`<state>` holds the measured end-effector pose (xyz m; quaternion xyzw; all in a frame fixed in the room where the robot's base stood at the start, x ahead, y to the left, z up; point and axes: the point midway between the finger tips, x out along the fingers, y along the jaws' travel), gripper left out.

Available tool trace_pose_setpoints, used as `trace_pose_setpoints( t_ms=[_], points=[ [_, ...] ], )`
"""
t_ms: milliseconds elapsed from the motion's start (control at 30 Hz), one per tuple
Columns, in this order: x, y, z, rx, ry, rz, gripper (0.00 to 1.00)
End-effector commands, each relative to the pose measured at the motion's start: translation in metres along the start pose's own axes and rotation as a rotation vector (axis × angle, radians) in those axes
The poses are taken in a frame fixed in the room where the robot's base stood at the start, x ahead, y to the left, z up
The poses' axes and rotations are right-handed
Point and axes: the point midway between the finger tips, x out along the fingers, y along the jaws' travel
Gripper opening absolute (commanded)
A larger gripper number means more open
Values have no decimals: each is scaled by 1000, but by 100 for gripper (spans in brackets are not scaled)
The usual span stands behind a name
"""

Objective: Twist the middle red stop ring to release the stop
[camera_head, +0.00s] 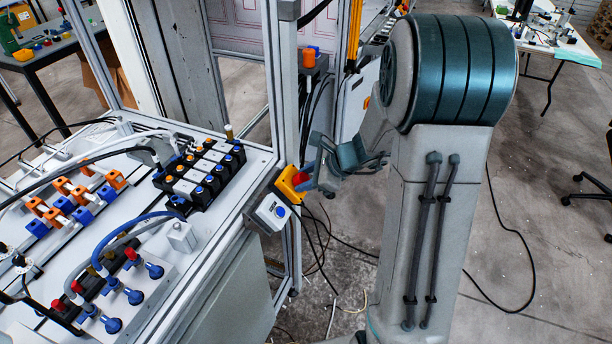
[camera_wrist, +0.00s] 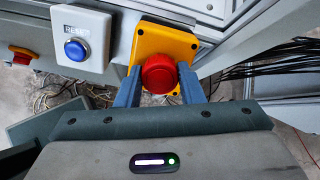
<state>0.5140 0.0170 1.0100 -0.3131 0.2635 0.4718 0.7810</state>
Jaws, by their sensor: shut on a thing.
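The middle red stop ring (camera_wrist: 159,75) is a round red knob on a yellow box (camera_wrist: 151,42), seen in the wrist view. My gripper (camera_wrist: 160,88) has its two blue fingers on either side of the knob, shut on it. In the head view my gripper (camera_head: 308,178) reaches from the right to the yellow box (camera_head: 288,184) at the corner post of the machine. The knob is largely hidden there by the fingers.
A grey box with a blue reset button (camera_wrist: 75,49) sits left of the yellow box. Another red knob on an orange box (camera_wrist: 20,57) is at the far left. Black cables (camera_wrist: 268,62) hang at the right. The machine table (camera_head: 215,235) with valves stands at the left in the head view.

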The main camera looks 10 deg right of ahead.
Motion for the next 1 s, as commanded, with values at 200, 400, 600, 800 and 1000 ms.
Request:
trace_pose_setpoints(
  t_ms=[200,400,600,800,1000],
  points=[
    [-1,0,0,67,0,0,11],
    [0,0,0,68,0,0,11],
    [-2,0,1,114,0,0,11],
    [-1,0,1,208,1,1,11],
    [0,0,0,227,0,-1,11]
  ],
)
